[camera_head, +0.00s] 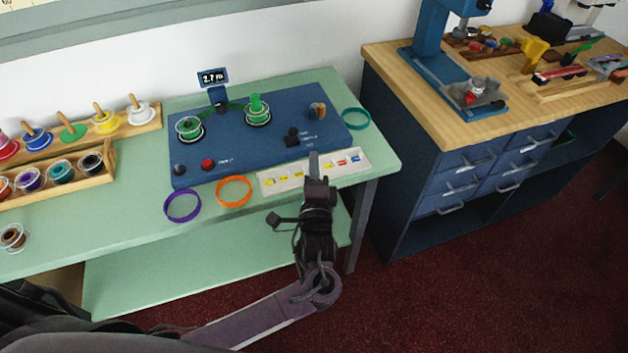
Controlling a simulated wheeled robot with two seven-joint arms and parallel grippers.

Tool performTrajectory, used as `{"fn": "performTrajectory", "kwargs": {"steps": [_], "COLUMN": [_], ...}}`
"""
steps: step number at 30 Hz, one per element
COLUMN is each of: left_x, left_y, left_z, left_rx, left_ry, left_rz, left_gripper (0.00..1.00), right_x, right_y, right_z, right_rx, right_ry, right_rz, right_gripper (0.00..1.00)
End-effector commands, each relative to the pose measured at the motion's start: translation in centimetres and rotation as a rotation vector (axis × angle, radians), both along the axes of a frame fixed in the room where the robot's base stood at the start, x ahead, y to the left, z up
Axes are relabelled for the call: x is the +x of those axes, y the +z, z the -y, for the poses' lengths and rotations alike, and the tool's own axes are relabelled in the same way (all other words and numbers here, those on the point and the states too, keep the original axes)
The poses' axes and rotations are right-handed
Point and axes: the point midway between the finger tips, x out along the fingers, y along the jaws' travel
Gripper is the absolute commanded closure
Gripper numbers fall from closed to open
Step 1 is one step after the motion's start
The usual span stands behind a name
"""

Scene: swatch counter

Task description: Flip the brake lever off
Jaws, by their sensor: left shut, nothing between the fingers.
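A blue machine panel (240,145) lies on the green table. A small black lever (292,136) stands near its front right, with tiny white lettering beside it that is too small to read; it looks like the brake lever. I cannot tell which way it is set. My left gripper (314,158) is shut and empty, fingers pointing away from me, just in front of and to the right of the lever in the picture. I cannot tell its height or whether it touches anything. My right gripper is out of view.
The panel carries green spools (257,109), a display (213,77), a red button (208,163) and a wooden knob (318,110). A white card strip (340,165) lies under the gripper. Orange (234,178), purple (182,192) and teal (356,119) rings lie around. Spool racks (70,170) stand left.

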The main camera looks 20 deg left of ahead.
Motion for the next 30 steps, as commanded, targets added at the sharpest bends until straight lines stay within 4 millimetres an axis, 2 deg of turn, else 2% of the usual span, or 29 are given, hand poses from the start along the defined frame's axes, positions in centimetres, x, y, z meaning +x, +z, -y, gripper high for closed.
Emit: {"fn": "performTrajectory", "kwargs": {"steps": [3,6,12,26,30], "left_x": [2.2,2.7,3.5,3.7,4.3], "left_y": [0.7,0.9,1.1,1.1,1.5], "left_z": [-0.8,-2.3,-3.8,-4.0,-4.0], "left_rx": [0.002,0.003,0.0,-0.003,-0.017], "left_ry": [0.001,0.0,-0.001,-0.002,-0.001], "left_rz": [0.001,-0.001,-0.001,-0.004,-0.022], "left_gripper": [1.0,1.0,1.0,1.0,1.0], "right_x": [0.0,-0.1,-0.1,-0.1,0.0], "right_y": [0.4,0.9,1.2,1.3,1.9], "right_z": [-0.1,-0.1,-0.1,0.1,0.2], "right_rx": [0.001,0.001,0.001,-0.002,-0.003], "right_ry": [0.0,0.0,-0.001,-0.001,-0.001], "right_rz": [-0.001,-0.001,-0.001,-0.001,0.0], "right_gripper": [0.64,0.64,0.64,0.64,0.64]}}
